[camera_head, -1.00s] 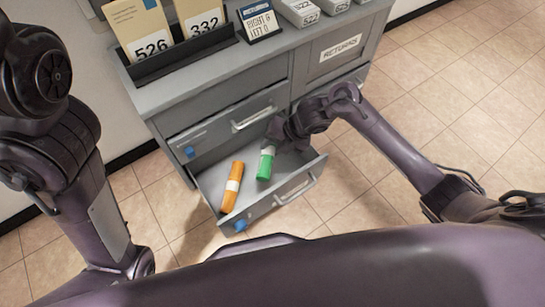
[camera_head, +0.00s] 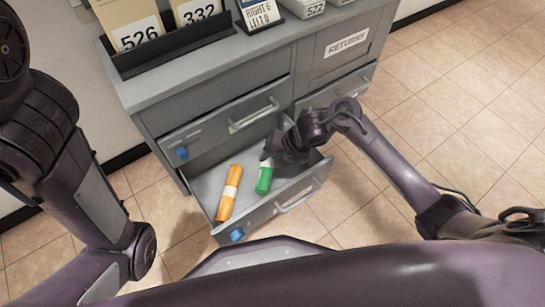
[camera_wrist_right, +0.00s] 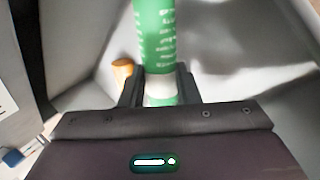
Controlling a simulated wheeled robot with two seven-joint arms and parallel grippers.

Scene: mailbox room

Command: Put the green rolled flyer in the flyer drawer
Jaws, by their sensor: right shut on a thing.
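The green rolled flyer (camera_head: 264,181) has a white band and is inside the open lower drawer (camera_head: 262,216) of the grey cabinet. My right gripper (camera_head: 269,161) reaches down into this drawer from the right and is shut on the flyer. In the right wrist view, the fingers (camera_wrist_right: 160,80) close around the white band of the green flyer (camera_wrist_right: 155,38). I cannot tell whether the flyer touches the drawer floor. My left arm shows at the left, but its gripper is out of view.
An orange rolled flyer (camera_head: 228,197) lies in the drawer left of the green one. The upper drawer (camera_head: 225,125) is shut. Numbered folders stand in a black rack (camera_head: 180,52) on the cabinet top, and a RETURNS panel (camera_head: 345,48) is at the right.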

